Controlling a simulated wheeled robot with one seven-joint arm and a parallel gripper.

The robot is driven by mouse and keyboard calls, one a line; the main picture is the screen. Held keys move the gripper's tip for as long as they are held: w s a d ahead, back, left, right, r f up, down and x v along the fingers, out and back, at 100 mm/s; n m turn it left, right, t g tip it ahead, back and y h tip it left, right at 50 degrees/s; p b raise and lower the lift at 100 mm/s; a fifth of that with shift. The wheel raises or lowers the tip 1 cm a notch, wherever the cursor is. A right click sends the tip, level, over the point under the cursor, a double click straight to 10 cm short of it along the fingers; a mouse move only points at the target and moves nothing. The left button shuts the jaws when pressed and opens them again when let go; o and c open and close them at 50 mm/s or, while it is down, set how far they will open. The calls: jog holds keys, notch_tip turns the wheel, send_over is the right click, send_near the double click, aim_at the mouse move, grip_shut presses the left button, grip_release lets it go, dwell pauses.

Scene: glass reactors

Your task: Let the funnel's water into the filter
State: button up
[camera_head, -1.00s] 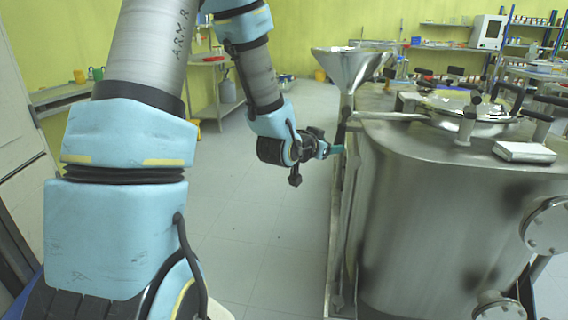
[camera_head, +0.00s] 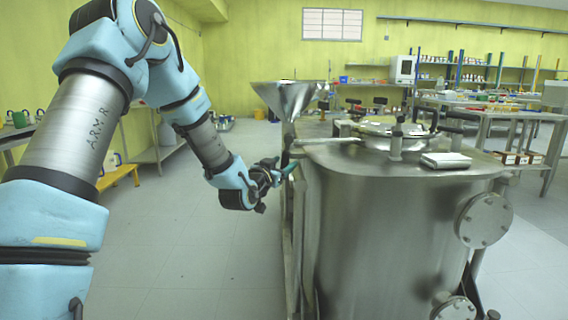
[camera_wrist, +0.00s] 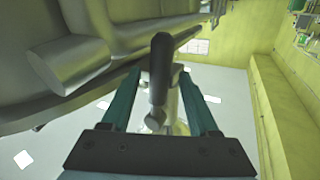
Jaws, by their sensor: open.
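A steel funnel (camera_head: 285,98) stands at the left side of a big steel tank (camera_head: 375,225) in the head view. A pipe (camera_head: 325,141) runs from near the funnel's stem to the tank's lid. My gripper (camera_head: 288,168) is beside the stem, low and left of the tank's top. In the wrist view my gripper (camera_wrist: 162,80) is open, with a teal finger on each side. A black handle (camera_wrist: 159,68) shows between the fingers, with a gap on both sides. I see no clear contact with it. The water is not visible, and I cannot single out the filter.
The steel tank's wall fills the upper left of the wrist view, close to the fingers. A white box (camera_head: 446,160) lies on the tank's top. Flanged ports (camera_head: 484,220) jut from its right side. The floor (camera_head: 190,255) left of the tank is clear.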

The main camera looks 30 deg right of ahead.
jog(key=shift+w+d, duration=0.35)
jog(key=shift+d, duration=0.15)
grip_shut()
dwell(1.2)
